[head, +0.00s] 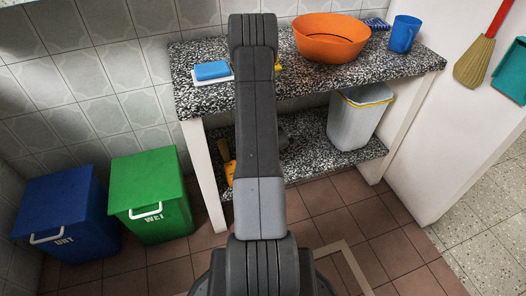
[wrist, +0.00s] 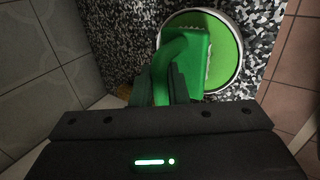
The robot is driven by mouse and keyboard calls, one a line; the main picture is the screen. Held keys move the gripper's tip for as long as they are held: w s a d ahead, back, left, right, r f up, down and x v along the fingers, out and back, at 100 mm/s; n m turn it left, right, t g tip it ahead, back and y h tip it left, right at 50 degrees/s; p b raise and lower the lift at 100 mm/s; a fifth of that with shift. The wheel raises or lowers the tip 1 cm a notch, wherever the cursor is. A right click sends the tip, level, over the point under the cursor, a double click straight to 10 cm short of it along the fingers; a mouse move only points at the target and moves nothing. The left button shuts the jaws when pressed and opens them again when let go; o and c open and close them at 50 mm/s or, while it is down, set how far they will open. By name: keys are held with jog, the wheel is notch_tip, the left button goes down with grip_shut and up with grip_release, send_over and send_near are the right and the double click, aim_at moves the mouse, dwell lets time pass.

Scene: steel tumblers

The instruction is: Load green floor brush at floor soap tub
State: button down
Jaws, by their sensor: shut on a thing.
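In the wrist view, my gripper (wrist: 163,85) is shut on the green floor brush (wrist: 189,58). The brush head reaches over the left part of the floor soap tub (wrist: 226,60), a round tub with a pale rim and a bright green inside. The tub sits on a black-and-white speckled surface. I cannot tell whether the brush touches the soap or hangs just above it. In the head view, my arm hides the brush and the tub, and the gripper cannot be made out there.
The speckled table (head: 405,66) holds an orange basin (head: 330,40), a blue cup (head: 404,35) and a blue sponge (head: 212,70). On its lower shelf stands a grey bin (head: 356,117). Green (head: 150,190) and blue (head: 65,210) bins stand left.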

jog(key=shift+f+b, duration=0.55)
jog(key=shift+b, duration=0.4)
dwell(2.0)
jog(key=shift+r, duration=0.1)
jog(key=shift+r+p, duration=1.95)
jog(key=shift+r, duration=1.55)
